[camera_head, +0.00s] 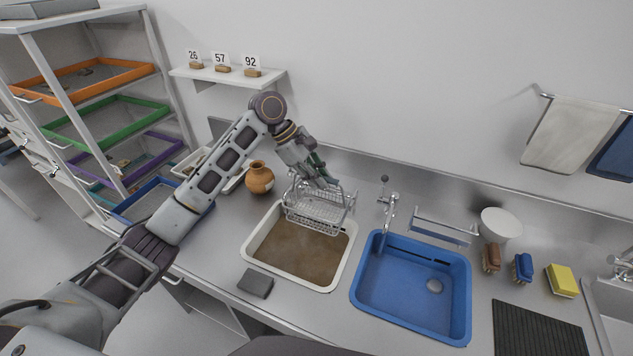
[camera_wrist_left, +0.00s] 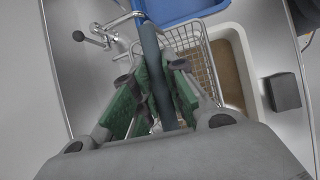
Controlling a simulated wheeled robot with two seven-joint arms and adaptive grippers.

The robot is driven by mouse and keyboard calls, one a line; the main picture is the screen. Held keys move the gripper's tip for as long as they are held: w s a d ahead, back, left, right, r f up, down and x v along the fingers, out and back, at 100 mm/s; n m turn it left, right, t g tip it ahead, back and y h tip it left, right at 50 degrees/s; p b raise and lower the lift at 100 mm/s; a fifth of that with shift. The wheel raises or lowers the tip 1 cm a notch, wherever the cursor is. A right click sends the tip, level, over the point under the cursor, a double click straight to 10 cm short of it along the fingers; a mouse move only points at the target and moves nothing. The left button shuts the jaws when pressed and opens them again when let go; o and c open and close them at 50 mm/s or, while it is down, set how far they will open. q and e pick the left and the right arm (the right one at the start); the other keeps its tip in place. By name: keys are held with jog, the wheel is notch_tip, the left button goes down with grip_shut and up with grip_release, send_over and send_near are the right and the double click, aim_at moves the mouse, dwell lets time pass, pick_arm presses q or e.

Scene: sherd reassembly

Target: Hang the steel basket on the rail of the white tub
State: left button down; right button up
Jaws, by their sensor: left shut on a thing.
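The steel basket (camera_head: 318,212), a wire basket, is over the far end of the white tub (camera_head: 288,278), which holds brown, murky liquid. My left gripper (camera_head: 320,172) is above the basket and shut on its dark grip. In the left wrist view my green-padded fingers (camera_wrist_left: 160,88) close around this dark bar, with the basket's wire mesh (camera_wrist_left: 195,60) behind it. The tub's white rim (camera_wrist_left: 238,60) shows beside the mesh. I cannot pick out the tub's rail, nor tell whether the basket touches the rim. My right gripper is out of view.
A brown clay jar (camera_head: 260,178) stands left of the basket. A tap (camera_head: 390,208) and a blue tub (camera_head: 413,330) are to the right. A dark grey block (camera_head: 255,284) lies in front of the white tub. The wall is close behind the gripper.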

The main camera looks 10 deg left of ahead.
pick_arm(q)
jog(key=shift+w+d+f+p, duration=0.1)
jog(key=shift+w+f+p, duration=0.15)
jog(key=shift+f+p, duration=0.4)
jog(key=shift+w+f+p, duration=0.2)
jog(key=shift+f+p, duration=0.15)
jog(key=shift+f, duration=0.55)
jog(key=c, duration=1.5)
grip_release()
jog(key=shift+o, duration=0.7)
jog(key=shift+v, duration=6)
